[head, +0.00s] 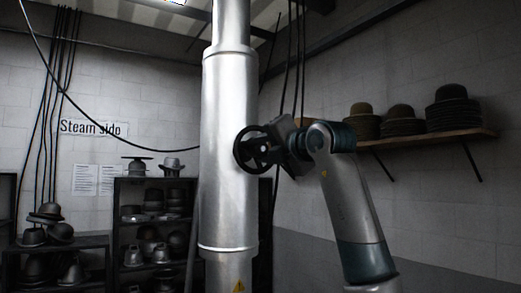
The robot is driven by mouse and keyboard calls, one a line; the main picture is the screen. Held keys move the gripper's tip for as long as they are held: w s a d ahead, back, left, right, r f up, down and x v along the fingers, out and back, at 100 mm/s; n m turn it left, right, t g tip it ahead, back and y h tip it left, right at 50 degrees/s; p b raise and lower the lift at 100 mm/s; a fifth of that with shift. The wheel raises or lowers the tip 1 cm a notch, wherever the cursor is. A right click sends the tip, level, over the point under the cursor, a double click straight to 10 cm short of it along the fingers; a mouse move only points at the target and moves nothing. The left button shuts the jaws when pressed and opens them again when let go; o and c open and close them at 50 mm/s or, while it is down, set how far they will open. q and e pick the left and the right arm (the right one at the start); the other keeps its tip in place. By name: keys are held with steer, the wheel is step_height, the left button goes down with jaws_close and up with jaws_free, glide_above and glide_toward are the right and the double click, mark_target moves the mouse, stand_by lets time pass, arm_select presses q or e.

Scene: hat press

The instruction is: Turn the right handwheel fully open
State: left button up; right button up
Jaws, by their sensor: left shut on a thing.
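A black handwheel (256,150) with spokes shows at the right side of a thick silver vertical pipe (228,150), about halfway up it. It is the only handwheel in view. My left gripper (276,147) is at the right part of the wheel's rim and shut on it. My left arm shows to the right of the wheel and reaches up to it from the lower right. The fingertips are dark against the dark wheel and hard to make out. My right gripper is not in view.
A wooden wall shelf (425,139) with stacked hats is at the right. Black cables hang behind the pipe.

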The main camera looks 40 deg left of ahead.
arm_select(q)
steer(key=shift+f, duration=0.15)
steer(key=o, duration=0.8)
steer(key=shift+c, duration=0.2)
steer(key=shift+s+d+b, duration=0.1)
steer(key=shift+d+b, duration=0.2)
steer(key=shift+d, duration=0.15)
steer(key=b+v, duration=0.6)
steer(key=v, duration=1)
steer(key=shift+d+b, duration=0.2)
steer(key=shift+b, duration=0.15)
steer(key=shift+s+d+f, duration=0.1)
steer(key=shift+s+f, duration=0.05)
